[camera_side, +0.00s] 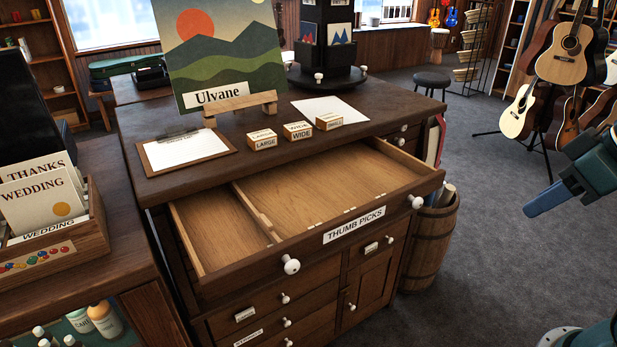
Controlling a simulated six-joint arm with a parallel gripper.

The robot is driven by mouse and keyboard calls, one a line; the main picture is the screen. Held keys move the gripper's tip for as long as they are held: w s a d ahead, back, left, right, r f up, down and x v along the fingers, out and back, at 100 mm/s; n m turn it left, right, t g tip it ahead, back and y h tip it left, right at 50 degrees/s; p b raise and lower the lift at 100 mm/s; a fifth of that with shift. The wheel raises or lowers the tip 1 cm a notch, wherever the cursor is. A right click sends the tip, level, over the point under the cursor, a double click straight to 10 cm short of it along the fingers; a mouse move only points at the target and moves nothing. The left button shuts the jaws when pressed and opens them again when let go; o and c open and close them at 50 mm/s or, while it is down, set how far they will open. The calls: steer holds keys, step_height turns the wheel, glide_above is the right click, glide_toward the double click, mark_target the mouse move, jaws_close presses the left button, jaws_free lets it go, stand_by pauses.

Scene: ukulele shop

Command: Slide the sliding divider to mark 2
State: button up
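The wooden drawer labelled THUMB PICKS (354,225) is pulled out of the dark cabinet. A thin wooden sliding divider (254,211) stands inside it, left of the middle, running from back to front. It splits the drawer into a narrow left compartment and a wide right one, both empty. Small pale marks (350,210) sit along the inside of the drawer front, to the right of the divider; their numbers are too small to read. My gripper (541,202) is at the right edge, well away from the drawer, with blue fingers pointing left. I cannot tell whether they are apart.
The cabinet top holds a clipboard (186,149), several small labelled wooden blocks (297,130), a white sheet (329,109) and a picture on a stand (218,45). A barrel (430,245) stands by the cabinet's right side. Open floor lies between it and my gripper.

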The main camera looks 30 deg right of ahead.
steer(key=shift+c, duration=0.6)
steer(key=w+a+r+g, duration=0.1)
steer(key=w+a+r, duration=0.4)
steer(key=w, duration=0.4)
steer(key=w+a+r+g, duration=0.2)
steer(key=w+a+r, duration=0.3)
steer(key=w, duration=0.5)
steer(key=g, duration=0.3)
glide_above(266, 220)
step_height(266, 220, down, 7)
steer(key=shift+f, duration=0.1)
steer(key=shift+f, duration=6.8)
